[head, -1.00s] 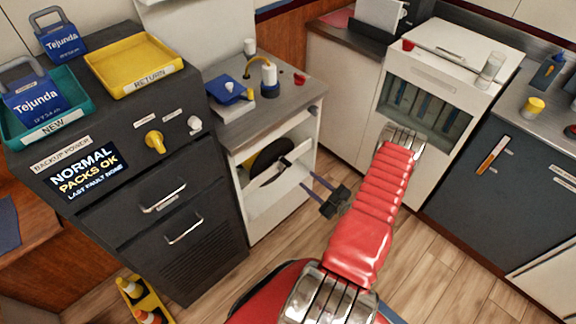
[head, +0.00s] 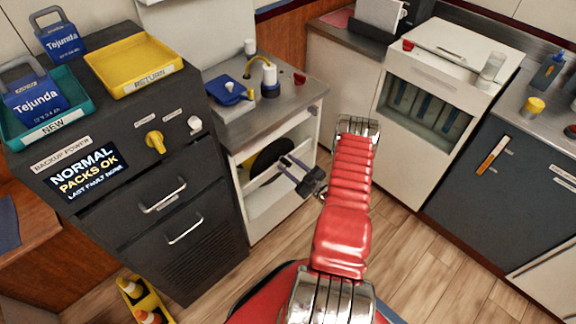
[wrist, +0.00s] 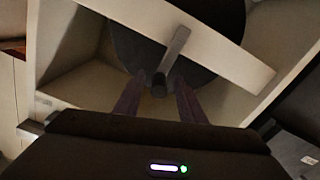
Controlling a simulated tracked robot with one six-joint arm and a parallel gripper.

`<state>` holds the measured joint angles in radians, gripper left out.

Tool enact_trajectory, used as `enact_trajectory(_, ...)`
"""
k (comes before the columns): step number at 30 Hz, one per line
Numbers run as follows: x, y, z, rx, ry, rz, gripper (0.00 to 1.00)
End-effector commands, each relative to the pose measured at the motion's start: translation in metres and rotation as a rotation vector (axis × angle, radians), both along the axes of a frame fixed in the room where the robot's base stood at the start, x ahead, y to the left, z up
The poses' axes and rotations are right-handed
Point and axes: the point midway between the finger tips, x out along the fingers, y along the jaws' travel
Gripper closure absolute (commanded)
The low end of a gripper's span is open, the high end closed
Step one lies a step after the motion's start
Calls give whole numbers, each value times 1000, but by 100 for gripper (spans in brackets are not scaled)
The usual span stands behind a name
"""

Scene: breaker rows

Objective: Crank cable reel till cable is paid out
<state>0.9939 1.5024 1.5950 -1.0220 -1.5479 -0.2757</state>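The cable reel (head: 264,156) is a dark disc inside the open white cabinet; a pale bar crosses in front of it. In the wrist view the reel (wrist: 205,22) fills the top middle. Its grey crank arm (wrist: 174,50) slants down to a dark knob (wrist: 158,88). My gripper (head: 283,168) reaches into the cabinet opening in the head view and hides part of the crank. In the wrist view my gripper's fingers (wrist: 158,97) stand apart, one on each side of the knob, with gaps showing. The paid-out cable cannot be made out.
The white cabinet (head: 232,163) surrounds the reel closely. A dark drawer unit (head: 215,235) stands at its left. A white unit with a glass front (head: 402,160) stands at the right. Wooden floor (head: 420,250) is clear in front.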

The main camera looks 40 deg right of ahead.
Motion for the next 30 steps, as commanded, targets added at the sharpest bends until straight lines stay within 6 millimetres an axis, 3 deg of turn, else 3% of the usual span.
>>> enact_trajectory(8,2,0,0,0,0,0,63)
enact_trajectory(24,2,0,0,0,0,0,100)
enact_trajectory(30,2,0,0,0,0,1,100)
